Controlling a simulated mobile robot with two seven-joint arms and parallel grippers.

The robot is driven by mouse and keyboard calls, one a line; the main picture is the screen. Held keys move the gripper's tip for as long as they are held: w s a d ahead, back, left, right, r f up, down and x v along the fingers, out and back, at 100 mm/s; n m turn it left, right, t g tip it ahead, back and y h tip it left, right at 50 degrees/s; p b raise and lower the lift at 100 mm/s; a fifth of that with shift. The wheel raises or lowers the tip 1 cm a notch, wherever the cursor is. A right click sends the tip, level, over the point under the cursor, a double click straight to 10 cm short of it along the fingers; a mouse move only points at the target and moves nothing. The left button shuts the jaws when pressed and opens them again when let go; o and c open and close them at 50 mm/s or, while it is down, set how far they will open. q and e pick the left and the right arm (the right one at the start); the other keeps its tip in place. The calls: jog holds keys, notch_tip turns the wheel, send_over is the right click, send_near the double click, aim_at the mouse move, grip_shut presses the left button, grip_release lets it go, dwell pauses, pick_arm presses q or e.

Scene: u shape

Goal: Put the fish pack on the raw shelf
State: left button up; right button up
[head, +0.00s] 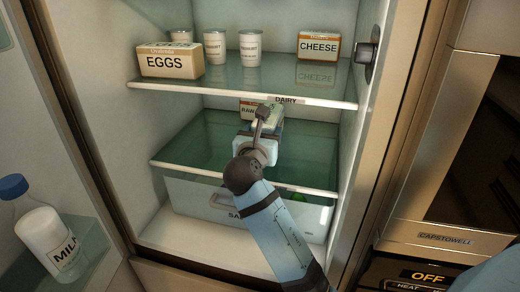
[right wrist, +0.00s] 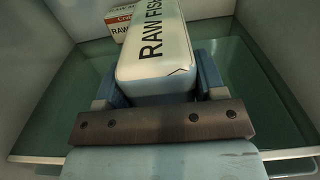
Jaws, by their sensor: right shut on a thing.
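The fish pack (right wrist: 153,50), a white box marked "RAW FISH", sits between the fingers of my right gripper (right wrist: 155,90) in the right wrist view. In the head view my right gripper (head: 262,128) reaches into the fridge over the middle glass shelf (head: 185,150), below the shelf labelled "DAIRY", and hides most of the pack. The pack is over the middle shelf; I cannot tell whether it touches the glass. My left gripper is not in view.
Another box (right wrist: 118,20), partly reading "RAW", stands behind the pack on the middle shelf. The upper shelf (head: 290,92) holds eggs (head: 170,60), white cups (head: 250,48) and cheese (head: 318,45). A drawer (head: 190,197) is below. Milk (head: 48,240) stands in the door.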

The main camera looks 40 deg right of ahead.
jog(key=shift+w+f, duration=0.1)
jog(key=shift+f, duration=2.45)
jog(key=o, duration=1.2)
jog(key=shift+f, duration=0.1)
jog(key=shift+b, duration=0.3)
jog(key=v, duration=0.7)
jog(key=shift+a, duration=0.15)
